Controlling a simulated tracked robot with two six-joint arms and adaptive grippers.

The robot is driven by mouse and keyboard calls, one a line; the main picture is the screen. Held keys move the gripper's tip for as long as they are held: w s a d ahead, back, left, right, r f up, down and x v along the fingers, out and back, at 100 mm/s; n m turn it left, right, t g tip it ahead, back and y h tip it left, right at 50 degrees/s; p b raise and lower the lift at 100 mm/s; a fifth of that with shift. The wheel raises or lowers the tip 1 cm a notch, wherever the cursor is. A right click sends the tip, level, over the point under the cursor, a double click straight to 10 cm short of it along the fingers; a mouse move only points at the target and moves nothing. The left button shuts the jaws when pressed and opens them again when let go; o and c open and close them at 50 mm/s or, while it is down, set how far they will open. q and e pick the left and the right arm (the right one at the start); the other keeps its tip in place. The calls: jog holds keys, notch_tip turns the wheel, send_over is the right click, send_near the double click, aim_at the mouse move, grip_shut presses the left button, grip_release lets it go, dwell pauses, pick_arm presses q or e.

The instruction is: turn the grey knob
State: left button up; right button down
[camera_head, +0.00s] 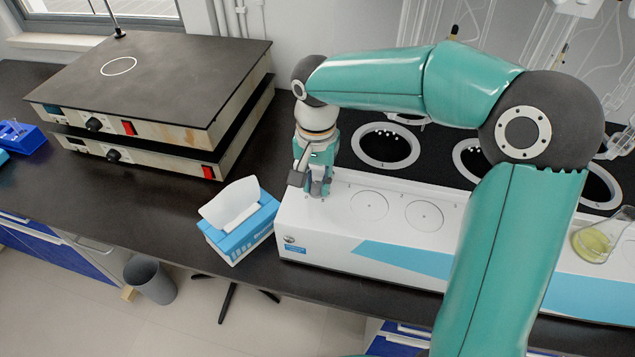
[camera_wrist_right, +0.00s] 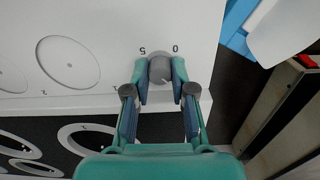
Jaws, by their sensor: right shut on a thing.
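The grey knob (camera_wrist_right: 160,69) is on the white top of the distiller (camera_head: 300,240), with the marks 5 and 0 beside it in the wrist view. My right gripper (camera_wrist_right: 160,82) is shut on the knob, one finger on each side of it. In the head view my right gripper (camera_head: 318,188) points down at the left end of the distiller's top and hides the knob. My left gripper is in neither view.
A tissue box (camera_head: 241,222) stands just left of the distiller. Stacked hot plates (camera_head: 150,80) stand further left. A flask with yellowish liquid (camera_head: 598,240) stands at the distiller's right. Round black openings (camera_head: 385,146) lie behind the gripper.

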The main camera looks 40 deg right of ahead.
aim_at(316, 184)
jog(key=shift+w+r+m+b, duration=0.15)
jog(key=shift+m+b, duration=0.15)
jog(key=shift+m, duration=1.3)
jog(key=c, duration=1.2)
grip_release()
jog(key=shift+o, duration=1.1)
notch_tip(316, 184, up, 12)
